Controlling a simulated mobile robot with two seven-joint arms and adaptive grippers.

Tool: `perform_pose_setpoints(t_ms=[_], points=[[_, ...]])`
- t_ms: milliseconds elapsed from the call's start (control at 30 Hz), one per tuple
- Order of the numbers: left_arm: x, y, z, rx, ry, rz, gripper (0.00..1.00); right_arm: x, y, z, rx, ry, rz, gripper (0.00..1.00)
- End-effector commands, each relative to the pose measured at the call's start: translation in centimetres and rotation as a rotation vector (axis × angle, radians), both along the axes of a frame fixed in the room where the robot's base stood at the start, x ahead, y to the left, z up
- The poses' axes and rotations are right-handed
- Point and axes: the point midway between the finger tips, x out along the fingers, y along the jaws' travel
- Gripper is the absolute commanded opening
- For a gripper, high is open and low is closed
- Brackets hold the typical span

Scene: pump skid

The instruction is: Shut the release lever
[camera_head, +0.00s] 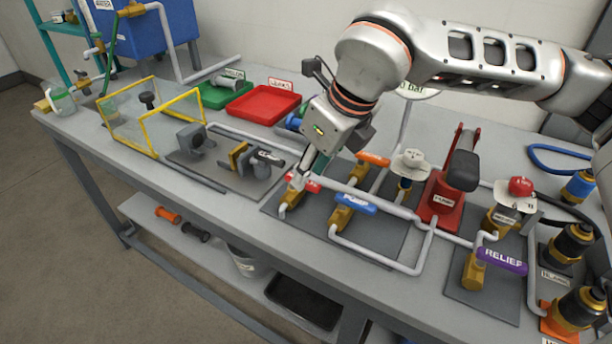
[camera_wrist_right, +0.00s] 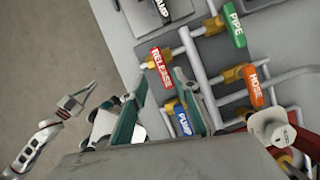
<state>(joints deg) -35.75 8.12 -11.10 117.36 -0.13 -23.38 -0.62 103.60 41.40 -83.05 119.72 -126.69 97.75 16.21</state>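The release lever (camera_head: 312,186) is a red bar labelled RELEASE on a brass valve, on the grey plate in mid-table. It shows fully in the right wrist view (camera_wrist_right: 161,68), lying across the line of its pipe. My right gripper (camera_head: 302,178) is over this lever in the head view and hides part of it. In the right wrist view its two teal fingers (camera_wrist_right: 158,80) are spread, with the lever showing between and beyond the tips; contact cannot be told. My left gripper (camera_wrist_right: 78,102) shows small at the left of that view, away from the bench; its opening is unclear.
The blue PUMP lever (camera_head: 355,203), orange HOSE lever (camera_head: 373,159) and green PIPE lever (camera_wrist_right: 235,25) stand close by among grey pipes. A red hand pump (camera_head: 440,195) stands to the right. The black clamp handle (camera_head: 268,158) is to the left. The bench's front strip is clear.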

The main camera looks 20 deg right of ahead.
Motion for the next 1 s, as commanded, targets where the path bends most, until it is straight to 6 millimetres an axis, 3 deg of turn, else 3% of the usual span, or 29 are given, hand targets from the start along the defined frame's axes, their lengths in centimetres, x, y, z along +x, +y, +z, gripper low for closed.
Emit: perform_pose_setpoints(t_ms=[200, 467, 600, 1000], points=[[0.4, 0.2, 0.1, 0.004, -0.008, 0.001, 0.0, 0.8, 0.6, -2.4, 0.0, 0.002, 0.0, 0.3], [0.9, 0.3, 0.7, 0.004, -0.022, 0.002, 0.0, 0.9, 0.6, -2.5, 0.0, -0.001, 0.001, 0.3], [0.8, 0.3, 0.5, 0.005, -0.019, 0.002, 0.0, 0.9, 0.6, -2.5, 0.0, -0.001, 0.001, 0.0], [0.8, 0.2, 0.8, 0.002, -0.019, 0.003, 0.0, 1.2, 0.2, -2.2, 0.001, -0.003, 0.113, 0.0]])
